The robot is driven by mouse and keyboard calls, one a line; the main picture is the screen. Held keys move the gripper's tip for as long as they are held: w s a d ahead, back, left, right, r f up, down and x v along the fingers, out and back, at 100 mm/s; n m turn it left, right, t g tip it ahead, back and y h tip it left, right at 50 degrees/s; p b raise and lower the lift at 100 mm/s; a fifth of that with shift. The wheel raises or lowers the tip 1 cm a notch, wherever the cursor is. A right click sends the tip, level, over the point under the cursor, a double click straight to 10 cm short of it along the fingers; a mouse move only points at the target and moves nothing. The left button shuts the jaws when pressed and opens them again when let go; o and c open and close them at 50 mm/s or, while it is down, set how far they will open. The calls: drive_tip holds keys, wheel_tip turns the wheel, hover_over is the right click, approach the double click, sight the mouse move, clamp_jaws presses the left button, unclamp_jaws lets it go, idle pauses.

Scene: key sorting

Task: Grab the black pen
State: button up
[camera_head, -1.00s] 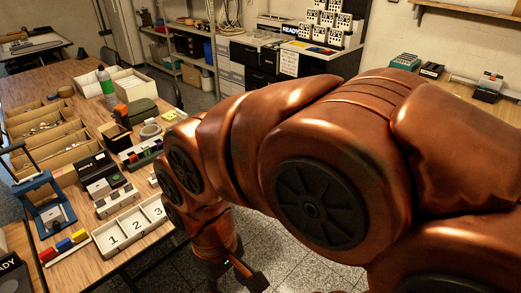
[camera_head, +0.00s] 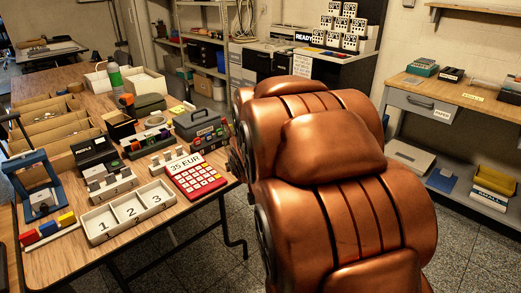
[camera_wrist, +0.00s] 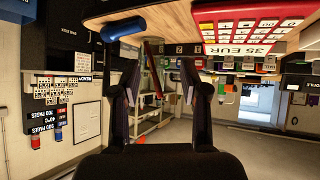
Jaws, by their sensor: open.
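I cannot make out a black pen for certain in either view. My gripper (camera_wrist: 158,72) is open in the wrist view, its two dark fingers apart with nothing held between them. The wrist picture is upside down, with the table edge and red calculator at its top. In the head view my copper arm hides the gripper and part of the scene beyond the table's right edge.
The wooden table (camera_head: 60,268) holds a red calculator (camera_head: 198,176), a white numbered tray (camera_head: 128,213), a grey toolbox (camera_head: 203,127) and a blue stand (camera_head: 40,195). A right-hand bench (camera_head: 470,108) stands by the wall. A blue cylinder (camera_wrist: 123,28) shows near the gripper.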

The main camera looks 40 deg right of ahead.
drive_tip(key=w+d+f+m+t+h+b, duration=0.1)
drive_tip(key=w+d+t+h+b, duration=0.2)
drive_tip(key=d+t+b, duration=0.85)
drive_tip(key=shift+w+d+g+p, duration=0.4)
drive_tip(key=shift+w+d+g, duration=0.85)
drive_tip(key=shift+w+d, duration=0.5)
drive_tip(key=shift+w+d+g+p, duration=0.35)
drive_tip(key=shift+w+d+g, duration=0.85)
drive_tip(key=shift+w+d, duration=0.5)
drive_tip(key=shift+c, duration=0.3)
clamp_jaws()
